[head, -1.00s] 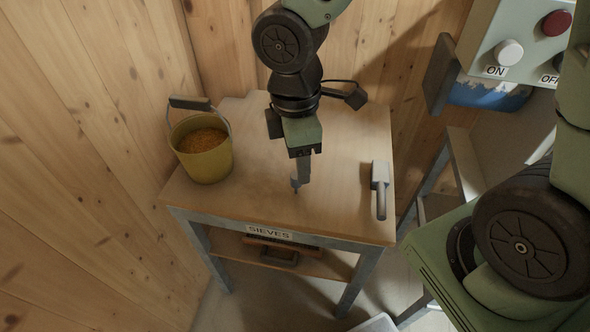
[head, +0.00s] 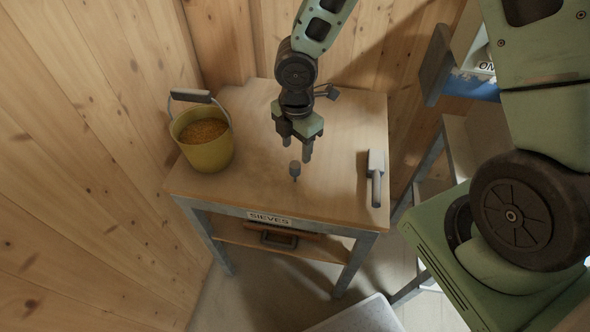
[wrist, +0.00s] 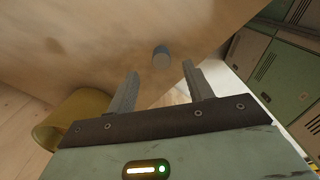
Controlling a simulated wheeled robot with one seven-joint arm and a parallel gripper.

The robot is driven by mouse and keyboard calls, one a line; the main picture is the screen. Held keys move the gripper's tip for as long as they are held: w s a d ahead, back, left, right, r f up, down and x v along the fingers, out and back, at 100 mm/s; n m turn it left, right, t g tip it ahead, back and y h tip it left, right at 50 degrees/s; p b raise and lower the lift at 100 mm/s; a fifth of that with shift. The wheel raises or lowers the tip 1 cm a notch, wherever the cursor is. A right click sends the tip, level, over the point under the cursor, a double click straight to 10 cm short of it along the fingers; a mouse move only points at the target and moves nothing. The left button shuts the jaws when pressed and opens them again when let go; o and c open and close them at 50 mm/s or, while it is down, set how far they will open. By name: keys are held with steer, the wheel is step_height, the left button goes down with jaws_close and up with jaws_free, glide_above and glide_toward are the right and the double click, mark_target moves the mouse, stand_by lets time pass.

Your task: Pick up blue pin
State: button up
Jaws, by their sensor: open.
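The pin (head: 295,169) stands on the wooden table (head: 335,120) near its front middle; it looks small and grey-blue. In the wrist view the pin (wrist: 161,57) shows beyond and between the two fingertips, with a bluish top. My gripper (head: 297,152) is open and empty, its fingers pointing down above and slightly behind the pin. In the wrist view my gripper (wrist: 160,74) has both fingers spread apart. I cannot tell the exact height of the fingertips above the pin. Nothing is held.
A yellow bucket (head: 207,153) of orange grain, handle up, stands at the table's left. A grey scoop (head: 376,178) lies at the right. The table carries a SIEVES label (head: 269,218), with a sieve on the shelf below. Wooden walls close the left and back.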

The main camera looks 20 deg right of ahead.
mark_target(295, 164)
steer(key=f, duration=0.8)
steer(key=shift+s+a+b, duration=0.15)
steer(key=shift+a+b, duration=0.1)
steer(key=shift+b, duration=0.1)
jaws_close()
steer(key=shift+r, duration=0.1)
